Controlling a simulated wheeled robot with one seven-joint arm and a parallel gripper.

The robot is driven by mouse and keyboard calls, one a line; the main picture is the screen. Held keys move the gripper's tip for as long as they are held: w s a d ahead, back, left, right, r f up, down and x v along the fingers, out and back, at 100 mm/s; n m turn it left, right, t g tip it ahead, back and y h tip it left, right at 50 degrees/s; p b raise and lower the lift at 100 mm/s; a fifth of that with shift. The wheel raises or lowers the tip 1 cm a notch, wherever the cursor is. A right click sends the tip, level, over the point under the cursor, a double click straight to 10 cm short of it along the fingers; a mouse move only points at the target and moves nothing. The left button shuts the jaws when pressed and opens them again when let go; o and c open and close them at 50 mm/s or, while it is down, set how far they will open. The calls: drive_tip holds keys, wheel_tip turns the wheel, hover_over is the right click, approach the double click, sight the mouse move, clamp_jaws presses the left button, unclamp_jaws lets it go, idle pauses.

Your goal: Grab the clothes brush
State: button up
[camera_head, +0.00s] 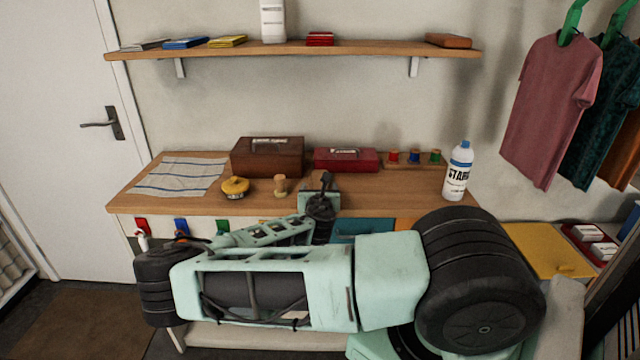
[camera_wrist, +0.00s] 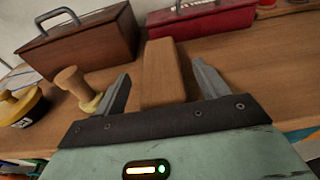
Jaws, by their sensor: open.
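A plain wooden block, which looks like the clothes brush (camera_wrist: 163,72), lies on the wooden counter in the wrist view. It is between the two fingers of my gripper (camera_wrist: 160,78), with a gap on each side. The fingers are open and reach down on either side of its near part; I cannot tell how deep. In the head view, my gripper (camera_head: 321,197) is over the counter's front part, and the brush is hidden behind it. Any bristles underneath are not visible.
A wooden stamp-like knob (camera_head: 280,185) and a yellow-lidded tin (camera_head: 235,188) stand left of my gripper. A brown box (camera_head: 268,158) and a red box (camera_head: 346,160) stand behind. A white bottle (camera_head: 457,172) stands right. The counter (camera_head: 400,190) is bare right of my gripper.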

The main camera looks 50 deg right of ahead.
drive_tip(key=shift+x, duration=1.35)
drive_tip(key=c, duration=1.1)
drive_tip(key=shift+r, duration=0.1)
